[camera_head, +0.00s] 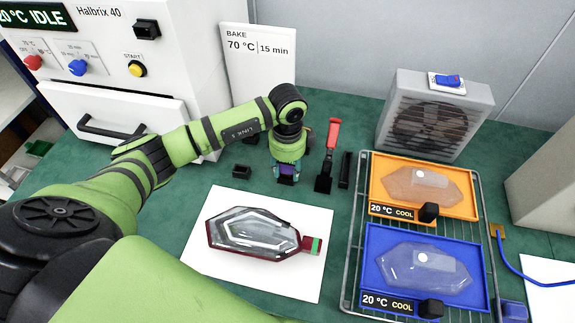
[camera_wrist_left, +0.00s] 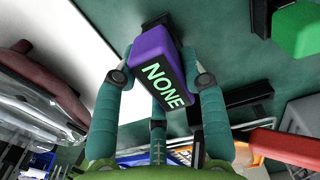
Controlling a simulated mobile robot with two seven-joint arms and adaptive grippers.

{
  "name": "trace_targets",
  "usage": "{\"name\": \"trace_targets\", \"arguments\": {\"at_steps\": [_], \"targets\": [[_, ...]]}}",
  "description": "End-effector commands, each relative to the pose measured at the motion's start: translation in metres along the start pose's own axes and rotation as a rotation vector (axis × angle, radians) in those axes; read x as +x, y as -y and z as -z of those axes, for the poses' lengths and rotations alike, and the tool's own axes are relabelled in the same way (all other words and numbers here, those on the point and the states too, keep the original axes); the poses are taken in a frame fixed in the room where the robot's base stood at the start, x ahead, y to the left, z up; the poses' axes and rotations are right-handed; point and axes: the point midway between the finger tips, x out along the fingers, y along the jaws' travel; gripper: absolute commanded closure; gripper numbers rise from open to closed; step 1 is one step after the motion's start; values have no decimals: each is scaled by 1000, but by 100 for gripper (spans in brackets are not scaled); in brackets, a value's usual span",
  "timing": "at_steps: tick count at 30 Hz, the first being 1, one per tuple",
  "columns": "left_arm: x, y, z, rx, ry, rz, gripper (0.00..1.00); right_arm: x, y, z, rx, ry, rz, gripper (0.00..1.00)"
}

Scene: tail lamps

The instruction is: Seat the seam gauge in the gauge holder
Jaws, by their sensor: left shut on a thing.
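The seam gauge appears to be the purple block (camera_wrist_left: 150,48) with a green "NONE" readout, held between the fingers of my left gripper (camera_wrist_left: 155,82). In the head view my left gripper (camera_head: 287,178) points down just behind the white sheet, with a little of the purple gauge (camera_head: 288,169) showing. It is shut on the gauge; whether the gauge touches the bench is unclear. A small black open box (camera_head: 242,172) stands just left of the gripper, apart from it, and may be the gauge holder. My right gripper is out of view.
A clear lamp with dark red edging (camera_head: 250,232) lies on the white sheet (camera_head: 215,265) in front. A red-handled tool (camera_head: 332,135) and a black strip (camera_head: 345,170) stand right of the gripper. Orange (camera_head: 465,212) and blue trays (camera_head: 370,275) sit on a wire rack.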

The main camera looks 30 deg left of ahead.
Motion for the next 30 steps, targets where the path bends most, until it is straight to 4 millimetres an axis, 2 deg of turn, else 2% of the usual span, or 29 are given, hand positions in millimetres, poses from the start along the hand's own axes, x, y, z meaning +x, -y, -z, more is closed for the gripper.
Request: {"name": "trace_targets", "arguments": {"at_steps": [15,16,18,30], "targets": [[14,0,0,1,0,-1,100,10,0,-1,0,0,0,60],[14,0,0,1,0,0,54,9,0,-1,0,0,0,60],[13,0,0,1,0,0,30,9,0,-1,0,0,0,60],[9,0,0,0,-1,1,30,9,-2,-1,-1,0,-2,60]]}}
